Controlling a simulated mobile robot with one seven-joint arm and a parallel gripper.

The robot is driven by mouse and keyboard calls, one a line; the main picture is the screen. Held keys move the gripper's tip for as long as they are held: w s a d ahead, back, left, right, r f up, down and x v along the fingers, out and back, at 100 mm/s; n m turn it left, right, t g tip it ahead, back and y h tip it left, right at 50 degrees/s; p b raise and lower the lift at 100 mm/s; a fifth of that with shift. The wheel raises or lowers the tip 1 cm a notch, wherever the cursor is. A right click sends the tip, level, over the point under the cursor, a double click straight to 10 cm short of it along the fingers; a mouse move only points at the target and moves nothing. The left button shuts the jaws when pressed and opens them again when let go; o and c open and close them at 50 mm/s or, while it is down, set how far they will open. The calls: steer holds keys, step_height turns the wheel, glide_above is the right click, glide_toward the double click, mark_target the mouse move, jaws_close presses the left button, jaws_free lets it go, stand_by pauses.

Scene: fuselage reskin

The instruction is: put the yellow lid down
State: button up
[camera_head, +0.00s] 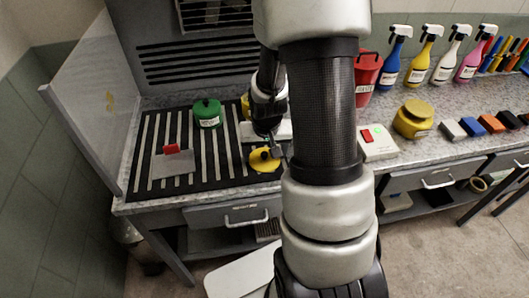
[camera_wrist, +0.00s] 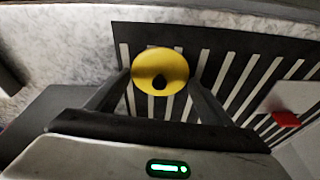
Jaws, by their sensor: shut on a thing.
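The yellow lid (camera_head: 262,161) is a round disc with a dark knob, over the front part of the black-and-white striped mat (camera_head: 205,178). My gripper (camera_head: 273,150) is shut on the lid. In the wrist view the lid (camera_wrist: 160,62) sits between the two fingertips (camera_wrist: 160,80), with mat stripes behind it. I cannot tell whether the lid touches the mat or is just above it. A yellow pot (camera_head: 413,121) stands on the counter at the right. Another yellow thing (camera_head: 245,108) is mostly hidden behind my arm.
A green pot (camera_head: 207,113) stands at the back of the mat. A grey plate with a red block (camera_head: 171,149) lies at the mat's left. A switch box (camera_head: 378,143), red can (camera_head: 367,76) and several spray bottles (camera_head: 422,57) are right of my arm. A clear panel edges the left.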

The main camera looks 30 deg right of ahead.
steer(key=shift+f, duration=0.2)
steer(key=o, duration=1)
steer(key=shift+r, duration=0.1)
steer(key=shift+r, duration=0.1)
